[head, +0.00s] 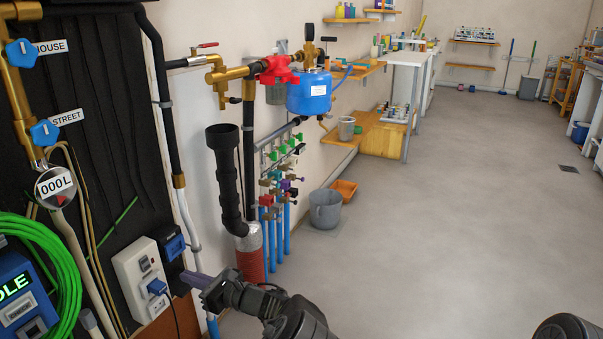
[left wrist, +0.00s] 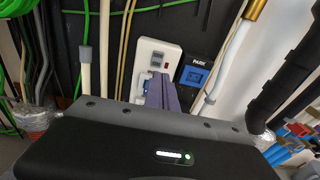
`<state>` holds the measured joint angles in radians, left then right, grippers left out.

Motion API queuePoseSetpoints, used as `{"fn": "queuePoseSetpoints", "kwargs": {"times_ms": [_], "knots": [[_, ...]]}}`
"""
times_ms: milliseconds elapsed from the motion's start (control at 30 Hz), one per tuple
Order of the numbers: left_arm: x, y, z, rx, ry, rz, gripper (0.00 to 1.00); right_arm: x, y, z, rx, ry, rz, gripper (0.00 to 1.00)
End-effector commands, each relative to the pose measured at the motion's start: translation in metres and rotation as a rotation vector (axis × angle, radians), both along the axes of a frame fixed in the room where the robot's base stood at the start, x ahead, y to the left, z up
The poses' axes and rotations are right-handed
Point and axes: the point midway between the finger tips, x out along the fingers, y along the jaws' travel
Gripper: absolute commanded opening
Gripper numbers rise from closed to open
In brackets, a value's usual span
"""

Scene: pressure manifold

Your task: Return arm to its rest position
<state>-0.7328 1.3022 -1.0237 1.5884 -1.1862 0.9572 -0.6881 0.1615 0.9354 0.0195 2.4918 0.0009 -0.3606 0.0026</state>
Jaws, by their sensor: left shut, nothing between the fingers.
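My left gripper (head: 188,277) is in the lower middle of the head view, its purple-grey fingers pointing left toward the wall board. The fingers are shut with nothing between them. In the left wrist view the closed fingers (left wrist: 163,92) stand in front of the white socket plate (left wrist: 155,58) and hide part of it and of a blue plug. I cannot tell whether the fingertips touch anything. My left arm (head: 285,311) reaches up from the bottom edge. My right gripper does not show; a dark rounded part (head: 567,328) sits in the lower right corner.
A dark blue box (head: 171,246) is beside the socket plate, close to my fingers. A black standpipe (head: 225,175), brass valves, a blue tank (head: 309,93) and blue pipes (head: 279,240) line the wall. A grey bucket (head: 325,209) stands on the floor. The floor to the right is clear.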

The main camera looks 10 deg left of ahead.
Motion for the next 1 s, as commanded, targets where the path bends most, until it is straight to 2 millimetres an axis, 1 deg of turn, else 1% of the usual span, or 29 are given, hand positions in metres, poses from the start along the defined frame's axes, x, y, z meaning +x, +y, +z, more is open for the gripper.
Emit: {"fn": "queuePoseSetpoints", "kwargs": {"times_ms": [67, 100, 167, 267, 300, 367, 400, 467, 500, 567, 600, 667, 700, 767, 800, 833, 900, 1000], "knots": [[0.005, -0.002, -0.008, -0.045, -0.029, -0.016, 0.0, 0.0, 0.0, 0.0, 0.0, 0.0, 0.0, 0.0], [0.006, -0.004, -0.018, -0.091, -0.052, -0.022, 0.0, 0.0, 0.0, 0.0, 0.0, 0.0, 0.0, 0.0], [0.002, -0.005, -0.039, -0.179, -0.084, -0.018, 0.0, 0.0, 0.0, 0.0, 0.0, 0.0, 0.0, 0.0], [-0.012, -0.017, -0.089, -0.355, -0.121, 0.004, 0.0, 0.0, 0.0, 0.0, 0.0, 0.0, 0.0, 0.0], [-0.022, -0.025, -0.113, -0.437, -0.135, 0.022, 0.0, 0.0, 0.0, 0.0, 0.0, 0.0, 0.0, 0.0], [-0.04, -0.038, -0.151, -0.571, -0.157, 0.064, 0.0, 0.0, 0.0, 0.0, 0.0, -0.001, 0.0, 0.0], [-0.056, -0.047, -0.178, -0.664, -0.173, 0.107, 0.0, 0.0, 0.0, 0.0, 0.0, -0.001, 0.0, 0.0], [-0.082, -0.064, -0.217, -0.804, -0.204, 0.186, 0.0, 0.0, 0.0, 0.0, 0.0, -0.001, 0.0, 0.0], [-0.102, -0.077, -0.241, -0.898, -0.227, 0.249, 0.0, 0.0, 0.0, 0.0, 0.0, -0.001, 0.0, 0.0], [-0.132, -0.1, -0.274, -1.035, -0.267, 0.355, 0.0, 0.0, 0.0, 0.0, 0.0, -0.001, 0.0, 0.0], [-0.154, -0.117, -0.294, -1.123, -0.3, 0.438, 0.0, 0.0, 0.0, 0.0, 0.0, -0.001, 0.0, 0.0], [-0.187, -0.145, -0.318, -1.251, -0.359, 0.579, 0.0, 0.0, 0.0, 0.0, 0.0, 0.0, 0.0, 0.0], [-0.21, -0.166, -0.331, -1.332, -0.406, 0.686, 0.0, 0.0, 0.0, 0.0, 0.0, 0.0, 0.0, 0.0], [-0.241, -0.198, -0.342, -1.439, -0.486, 0.86, 0.0, 0.0, 0.0, 0.0, 0.0, 0.0, 0.0, 0.0], [-0.26, -0.219, -0.346, -1.5, -0.546, 0.978, 0.0, 0.0, 0.0, 0.0, 0.0, 0.0, 0.0, 0.0], [-0.273, -0.233, -0.346, -1.535, -0.592, 1.069, 0.0, 0.0, 0.0, 0.0, 0.0, 0.0, 0.0, 0.0], [-0.298, -0.264, -0.339, -1.596, -0.701, 1.278, 0.0, 0.0, 0.0, 0.0, 0.0, 0.0, 0.0, 0.0], [-0.322, -0.291, -0.324, -1.624, -0.809, 1.499, 0.0, 0.0, 0.0, 0.0, 0.0, 0.0, 0.0, 0.0]]}}
